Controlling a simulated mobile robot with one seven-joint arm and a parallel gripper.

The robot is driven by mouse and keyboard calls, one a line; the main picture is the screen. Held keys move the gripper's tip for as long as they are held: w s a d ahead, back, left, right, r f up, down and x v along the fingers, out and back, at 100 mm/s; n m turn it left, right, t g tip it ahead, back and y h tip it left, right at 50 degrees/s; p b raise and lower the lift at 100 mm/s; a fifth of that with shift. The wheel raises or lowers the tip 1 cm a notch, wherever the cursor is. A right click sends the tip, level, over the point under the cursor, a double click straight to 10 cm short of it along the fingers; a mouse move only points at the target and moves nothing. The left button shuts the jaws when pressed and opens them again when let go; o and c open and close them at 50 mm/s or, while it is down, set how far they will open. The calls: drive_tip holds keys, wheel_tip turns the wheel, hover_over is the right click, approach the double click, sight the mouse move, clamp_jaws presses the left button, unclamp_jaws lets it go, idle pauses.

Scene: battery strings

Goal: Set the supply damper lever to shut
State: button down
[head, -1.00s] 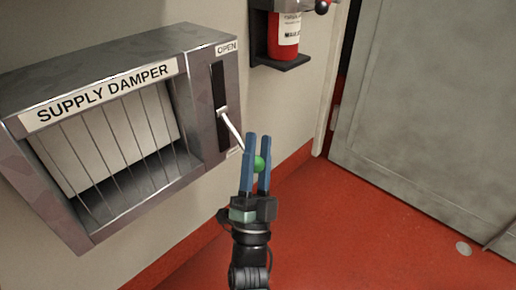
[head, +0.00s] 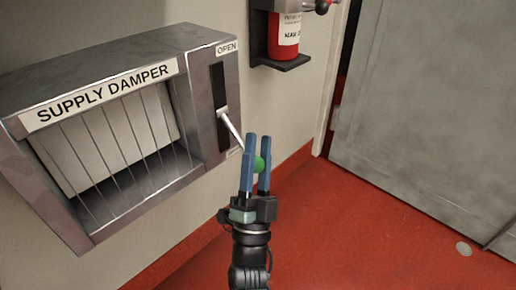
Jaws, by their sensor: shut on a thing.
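The supply damper (head: 104,94) is a grey metal box on the wall, with a labelled front and a slatted opening. Its lever (head: 231,128) is a pale rod that comes out of a dark vertical slot (head: 217,82) on the right side and ends in a green knob (head: 260,164). An OPEN label (head: 227,48) sits above the slot. A small label below the slot is too small to read. The lever leaves the slot near its middle to lower part. My gripper (head: 256,160) is shut on the green knob, its blue fingers on either side.
A red fire extinguisher (head: 284,38) stands in a dark wall bracket at the upper right of the damper. A grey door (head: 430,110) is at the right.

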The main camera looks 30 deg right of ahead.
drive_tip(key=shift+s+d+f, duration=0.1)
drive_tip(key=shift+d+f, duration=0.35)
drive_tip(key=c, duration=0.5)
unclamp_jaws()
drive_tip(key=shift+a+r, duration=0.1)
drive_tip(key=shift+r, duration=0.05)
drive_tip(key=shift+a, duration=0.1)
drive_tip(key=p+v, duration=0.3)
drive_tip(key=v, duration=1)
drive_tip(key=shift+r, duration=0.15)
drive_tip(key=shift+c, duration=0.3)
